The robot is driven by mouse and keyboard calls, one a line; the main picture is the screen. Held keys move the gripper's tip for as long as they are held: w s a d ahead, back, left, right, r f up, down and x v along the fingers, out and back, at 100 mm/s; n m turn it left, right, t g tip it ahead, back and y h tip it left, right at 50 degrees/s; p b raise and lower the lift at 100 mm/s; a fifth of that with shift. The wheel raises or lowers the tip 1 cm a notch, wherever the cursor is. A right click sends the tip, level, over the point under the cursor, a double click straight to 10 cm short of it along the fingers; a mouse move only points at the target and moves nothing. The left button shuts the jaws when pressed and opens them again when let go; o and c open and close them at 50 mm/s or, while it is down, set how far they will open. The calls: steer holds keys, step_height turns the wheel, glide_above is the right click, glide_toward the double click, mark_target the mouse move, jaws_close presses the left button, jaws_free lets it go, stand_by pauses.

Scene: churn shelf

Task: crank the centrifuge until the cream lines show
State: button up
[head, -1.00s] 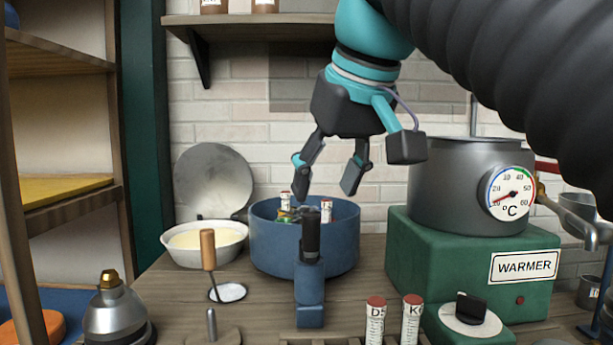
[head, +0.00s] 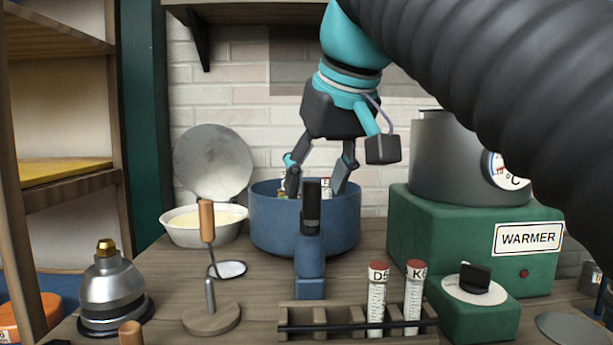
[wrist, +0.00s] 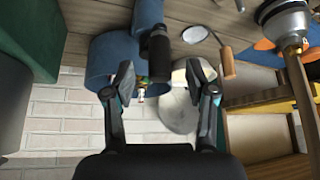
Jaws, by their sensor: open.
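The blue centrifuge tub (head: 275,228) stands on the bench against the brick wall, its round grey lid (head: 213,162) open behind it. Capped tubes show partly inside the tub. A blue post (head: 310,268) with a black upright crank handle (head: 311,207) stands in front of the tub. My gripper (head: 317,184) is open, pointing down behind the handle over the tub. In the wrist view my gripper's fingers (wrist: 160,80) are spread, with the black handle (wrist: 157,52) showing between and beyond them. I cannot tell whether they touch anything. Cream lines on the tubes are not visible.
A tube rack (head: 340,318) with two labelled red-capped tubes is in front. The green warmer (head: 460,245) with a grey pot (head: 435,160) stands right.

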steer(key=shift+b+x, duration=0.8)
steer(key=shift+x, duration=0.6)
steer(key=shift+w+f, duration=0.1)
steer(key=shift+f, duration=0.1)
jaws_close()
